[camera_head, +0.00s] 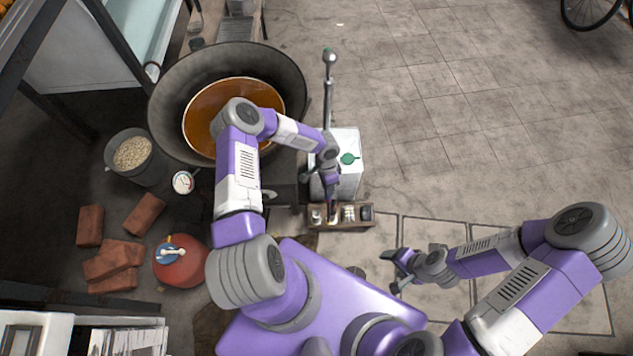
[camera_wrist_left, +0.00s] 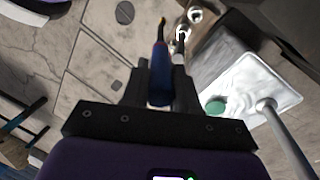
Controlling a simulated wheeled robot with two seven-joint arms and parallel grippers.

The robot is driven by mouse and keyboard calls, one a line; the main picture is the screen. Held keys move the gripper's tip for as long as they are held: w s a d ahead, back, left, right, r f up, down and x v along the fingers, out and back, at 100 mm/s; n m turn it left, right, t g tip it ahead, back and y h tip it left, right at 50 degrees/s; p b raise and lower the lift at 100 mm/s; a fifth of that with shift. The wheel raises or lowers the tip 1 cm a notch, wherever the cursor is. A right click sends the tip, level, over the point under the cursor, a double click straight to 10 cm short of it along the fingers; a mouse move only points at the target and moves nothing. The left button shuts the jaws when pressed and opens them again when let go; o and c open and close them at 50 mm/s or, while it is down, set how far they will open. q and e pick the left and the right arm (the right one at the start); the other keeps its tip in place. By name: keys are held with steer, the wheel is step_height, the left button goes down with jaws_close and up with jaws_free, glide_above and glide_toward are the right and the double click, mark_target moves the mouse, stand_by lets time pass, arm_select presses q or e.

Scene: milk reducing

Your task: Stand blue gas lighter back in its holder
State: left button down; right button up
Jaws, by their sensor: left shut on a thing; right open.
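The blue gas lighter (camera_wrist_left: 158,75) is clear in the left wrist view, with a thin yellowish tip pointing away from the gripper. My left gripper (camera_wrist_left: 160,85) is shut on its blue body. In the head view my left gripper (camera_head: 332,208) is over the wooden holder (camera_head: 341,225), and I cannot make out the lighter there. The holder also shows at the top of the left wrist view (camera_wrist_left: 213,30), just right of the lighter's tip. I cannot tell whether the tip touches it. My right gripper (camera_head: 393,270) is open and empty above the floor, right of the holder.
A large dark pan (camera_head: 168,110) of orange-brown liquid is at the left. A bucket (camera_head: 134,152), bricks (camera_head: 110,262) and a red gas cylinder (camera_head: 181,268) stand lower left.

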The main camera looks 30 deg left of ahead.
arm_select(q)
steer(key=a+f+n+b, duration=0.2)
steer(key=f+n+b, duration=0.2)
steer(key=f, duration=0.4)
steer(key=a+f+n+t+y+b, duration=0.1)
steer(key=f+n+b, duration=0.3)
steer(key=f, duration=0.5)
steer(key=shift+w+a+f+n+t+y, duration=0.2)
steer(key=shift+w+a+n+t+y, duration=0.1)
steer(key=shift+a+n, duration=0.55)
stand_by(0.4)
steer(key=c, duration=0.8)
jaws_free()
steer(key=shift+r, duration=0.1)
